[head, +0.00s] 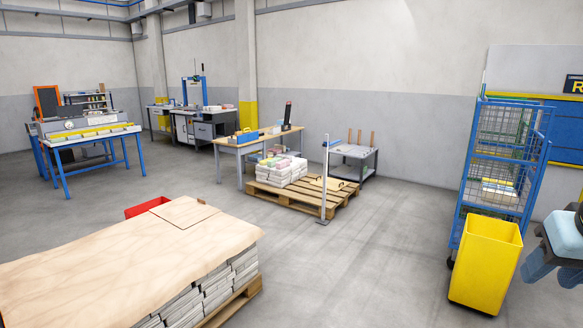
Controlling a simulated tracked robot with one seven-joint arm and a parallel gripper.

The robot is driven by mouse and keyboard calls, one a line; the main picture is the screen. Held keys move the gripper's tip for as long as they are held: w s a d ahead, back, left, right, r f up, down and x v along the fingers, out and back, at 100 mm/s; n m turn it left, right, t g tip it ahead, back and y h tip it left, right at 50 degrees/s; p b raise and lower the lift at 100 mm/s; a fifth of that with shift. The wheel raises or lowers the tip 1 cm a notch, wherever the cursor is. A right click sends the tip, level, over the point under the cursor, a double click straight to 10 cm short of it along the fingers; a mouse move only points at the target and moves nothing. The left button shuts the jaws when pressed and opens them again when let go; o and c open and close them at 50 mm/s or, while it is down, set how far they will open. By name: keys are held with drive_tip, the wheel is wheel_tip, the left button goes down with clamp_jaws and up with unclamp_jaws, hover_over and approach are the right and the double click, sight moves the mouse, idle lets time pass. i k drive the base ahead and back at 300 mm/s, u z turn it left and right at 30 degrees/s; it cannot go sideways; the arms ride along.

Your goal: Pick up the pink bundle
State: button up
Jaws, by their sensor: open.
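Several bundles (281,172) are stacked on a wooden pallet (325,204) in the middle distance. Most look white, with small pink, green and yellow patches on top. A pinkish patch shows on the top of this stack, but it is too small to tell for sure which bundle is the pink one. My gripper (553,272) shows at the right edge, partly cut off, light blue with darker blue fingers pointing down. It is open, with nothing seen between the fingers, and is far from the stack.
A paper-covered stack (120,265) on a pallet fills the front left, with a red bin (147,206) behind. A yellow bin (485,262) and blue cage trolley (503,165) stand at right. A post (324,180) stands at the bundle pallet's front. The middle floor is clear.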

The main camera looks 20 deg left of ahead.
sight(281, 165)
drive_tip(key=u, duration=0.1)
drive_tip(key=k, duration=0.5)
drive_tip(key=u, duration=0.5)
drive_tip(key=i, duration=5.6)
